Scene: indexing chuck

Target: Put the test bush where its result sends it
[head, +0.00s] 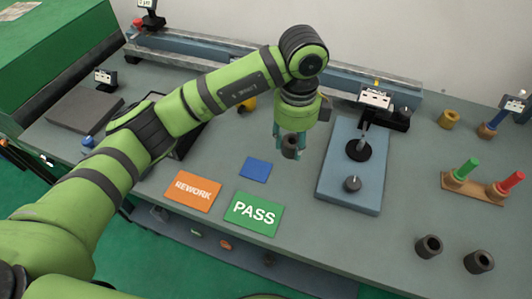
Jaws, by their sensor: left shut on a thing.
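My left gripper (289,150) hangs fingers-down above the middle of the table, shut on a dark bush (290,142). The bush is held above the surface, left of the blue fixture plate (335,183). The plate carries a black disc (358,150) and a small knob-like post (352,184). An orange REWORK pad (194,191) and a green PASS pad (253,213) lie flat and bare toward the front. A small plain blue pad (255,169) lies behind them. My right gripper is not in view.
A wooden stand (474,188) holds green- and red-handled gauges. A small display (376,98), too small to read, stands behind the plate. A long blue rail (200,51) lines the back.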

